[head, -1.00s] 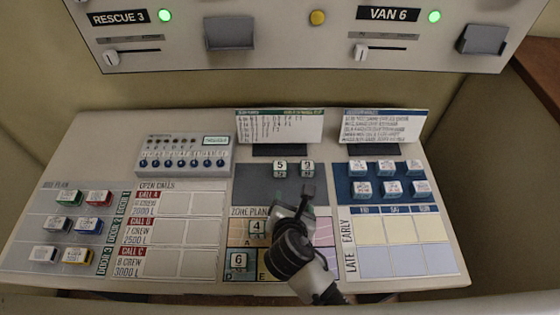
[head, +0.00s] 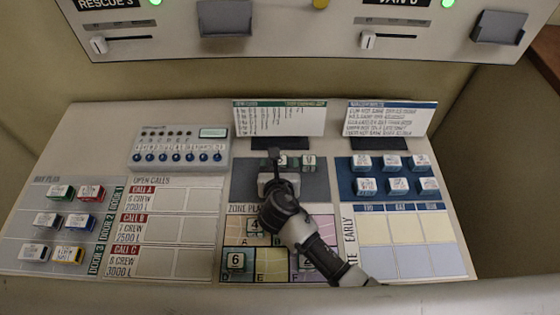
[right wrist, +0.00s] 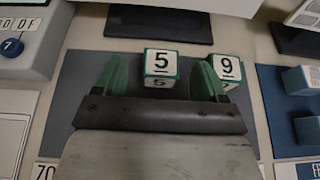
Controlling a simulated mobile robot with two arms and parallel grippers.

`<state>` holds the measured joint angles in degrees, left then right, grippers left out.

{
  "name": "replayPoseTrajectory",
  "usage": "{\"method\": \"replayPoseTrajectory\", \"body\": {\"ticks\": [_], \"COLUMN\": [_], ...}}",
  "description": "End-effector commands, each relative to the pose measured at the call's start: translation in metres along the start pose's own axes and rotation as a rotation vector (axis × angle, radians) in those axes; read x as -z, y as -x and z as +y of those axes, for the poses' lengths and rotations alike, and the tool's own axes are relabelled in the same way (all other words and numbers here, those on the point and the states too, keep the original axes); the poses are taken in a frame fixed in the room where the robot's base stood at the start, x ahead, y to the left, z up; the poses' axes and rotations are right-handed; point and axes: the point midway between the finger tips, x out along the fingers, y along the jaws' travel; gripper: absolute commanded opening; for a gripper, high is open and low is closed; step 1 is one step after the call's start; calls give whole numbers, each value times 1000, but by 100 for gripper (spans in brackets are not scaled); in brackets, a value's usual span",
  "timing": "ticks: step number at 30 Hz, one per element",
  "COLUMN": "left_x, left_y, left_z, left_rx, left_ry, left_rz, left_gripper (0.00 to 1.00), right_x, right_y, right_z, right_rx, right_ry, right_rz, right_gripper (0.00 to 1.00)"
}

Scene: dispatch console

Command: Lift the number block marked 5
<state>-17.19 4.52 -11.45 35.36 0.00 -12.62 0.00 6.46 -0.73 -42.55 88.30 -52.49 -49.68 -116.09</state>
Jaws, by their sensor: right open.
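The number block marked 5 (right wrist: 160,66) is white with green edges and stands on the dark grey pad (right wrist: 70,95). In the head view the block marked 5 (head: 282,159) is mostly hidden behind my right gripper. My right gripper (right wrist: 160,74) is open, with one green finger on each side of the block in the right wrist view. I cannot tell whether either finger touches it. In the head view my right gripper (head: 277,170) is over the grey pad. My left gripper is not in view.
The block marked 9 (right wrist: 228,68) stands close by, just right of the right-hand finger. Blocks marked 4 (head: 254,228) and 6 (head: 236,261) sit on the zone plan nearer me. A header card (head: 280,118) stands behind the pad.

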Motion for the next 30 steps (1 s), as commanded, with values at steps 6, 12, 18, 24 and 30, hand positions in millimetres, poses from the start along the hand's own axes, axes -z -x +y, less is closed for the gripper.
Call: {"method": "replayPoseTrajectory", "body": {"ticks": [6, 12, 18, 24, 30], "left_x": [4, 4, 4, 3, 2], "left_y": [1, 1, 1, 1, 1], "left_z": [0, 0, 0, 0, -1], "left_rx": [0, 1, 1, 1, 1], "left_ry": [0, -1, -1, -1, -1], "left_rz": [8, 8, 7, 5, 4], "left_gripper": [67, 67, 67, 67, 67], "right_x": [-1, -1, -1, -1, -1], "right_y": [-26, -28, -28, -28, -28], "right_z": [-1, -1, -1, -1, -1], "right_rx": [1, -1, 0, 0, 0], "right_ry": [0, -1, -1, -1, -1], "right_rz": [0, 1, 1, 1, 1], "right_gripper": [72, 72, 52, 22, 19]}}
